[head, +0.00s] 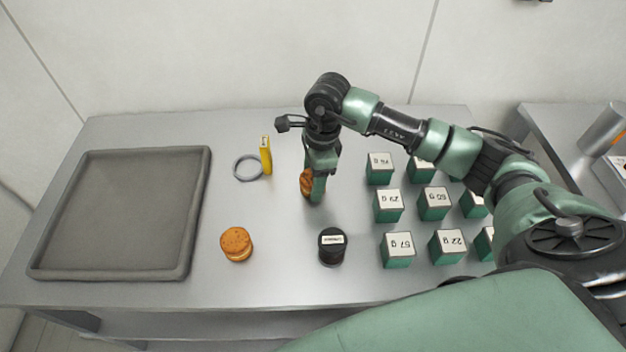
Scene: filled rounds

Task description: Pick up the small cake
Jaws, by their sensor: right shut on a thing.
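One small round orange-brown cake (236,243) stands on the metal table at the front middle, apart from any gripper. My right gripper (314,192) points down over the table's middle. It is shut on a second orange-brown cake (306,183), partly hidden behind the fingers. I cannot tell whether this held cake touches the table. My left gripper is not in view.
A grey tray (200,215) lies empty at the left. A grey ring (236,170) and a yellow upright item (266,155) are behind the cakes. A black labelled jar (332,249) stands in front. Several green weight-labelled blocks (397,252) fill the right.

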